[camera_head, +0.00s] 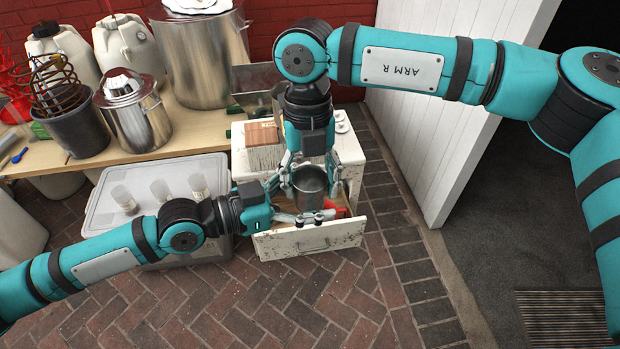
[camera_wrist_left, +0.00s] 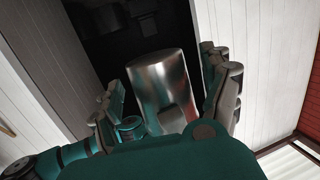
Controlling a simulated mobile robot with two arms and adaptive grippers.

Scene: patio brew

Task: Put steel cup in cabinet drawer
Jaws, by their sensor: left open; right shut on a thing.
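The steel cup (camera_head: 309,192) is a grey metal cup, held upright over the open cabinet drawer (camera_head: 311,241). My right gripper (camera_head: 310,176) comes down from above and is shut on it. My left gripper (camera_head: 297,210) reaches in from the left, low by the cup, above the drawer's front panel. In the left wrist view the shiny cup (camera_wrist_left: 160,88) stands between my left gripper's spread fingers (camera_wrist_left: 165,100). Whether those fingers touch it cannot be told. A red thing (camera_head: 340,209) shows inside the drawer, partly hidden by the grippers.
The white cabinet (camera_head: 348,152) carries a wooden block (camera_head: 262,133) on top. A grey lidded bin (camera_head: 105,205) with several glasses on it stands left of the drawer. A wooden table (camera_head: 200,125) with pots is behind. Brick floor (camera_head: 290,300) in front is clear.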

